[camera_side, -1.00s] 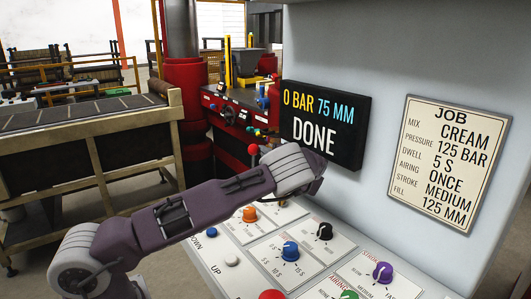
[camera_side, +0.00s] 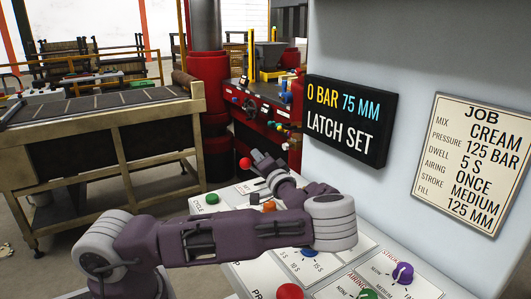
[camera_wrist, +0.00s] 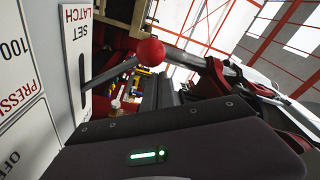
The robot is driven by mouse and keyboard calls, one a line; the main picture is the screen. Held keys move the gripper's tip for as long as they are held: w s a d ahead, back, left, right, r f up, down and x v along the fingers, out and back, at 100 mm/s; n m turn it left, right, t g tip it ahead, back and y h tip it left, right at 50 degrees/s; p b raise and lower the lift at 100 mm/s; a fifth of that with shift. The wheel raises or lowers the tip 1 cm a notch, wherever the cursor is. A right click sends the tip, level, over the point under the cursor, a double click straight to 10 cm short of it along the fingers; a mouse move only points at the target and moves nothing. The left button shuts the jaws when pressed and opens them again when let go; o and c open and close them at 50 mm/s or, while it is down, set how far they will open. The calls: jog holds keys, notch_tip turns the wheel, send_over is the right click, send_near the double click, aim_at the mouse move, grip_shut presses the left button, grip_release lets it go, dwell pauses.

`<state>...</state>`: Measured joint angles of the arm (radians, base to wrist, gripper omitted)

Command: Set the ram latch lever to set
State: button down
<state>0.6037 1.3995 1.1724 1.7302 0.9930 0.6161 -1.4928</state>
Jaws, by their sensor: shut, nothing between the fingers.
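The latch lever's red ball knob (camera_side: 245,163) shows in the side view at the far end of the sloped panel, close to the tip of my gripper (camera_side: 258,157). In the wrist view the red knob (camera_wrist: 151,52) sits on a dark shaft (camera_wrist: 108,75) that comes out of a slotted white plate (camera_wrist: 76,40) marked LATCH and SET. My gripper is shut and empty, with the knob outside its fingers. I cannot tell whether the fingers touch the lever. The display (camera_side: 345,122) reads 0 BAR 75 MM and LATCH SET.
The panel below my arm carries a green button (camera_side: 211,198), an orange knob (camera_side: 269,206), a red button (camera_side: 289,292) and a purple knob (camera_side: 403,272). A job card (camera_side: 472,165) is on the grey wall. A work table (camera_side: 105,145) stands at the left.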

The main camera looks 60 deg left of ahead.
jog(key=shift+s+f+n, duration=0.45)
jog(key=shift+s+n, duration=0.3)
jog(key=shift+n, duration=0.05)
jog(key=shift+s+f, duration=0.15)
jog(key=shift+f, duration=0.05)
jog(key=d, duration=1)
jog(key=shift+s+f, duration=0.15)
jog(key=shift+s, duration=0.15)
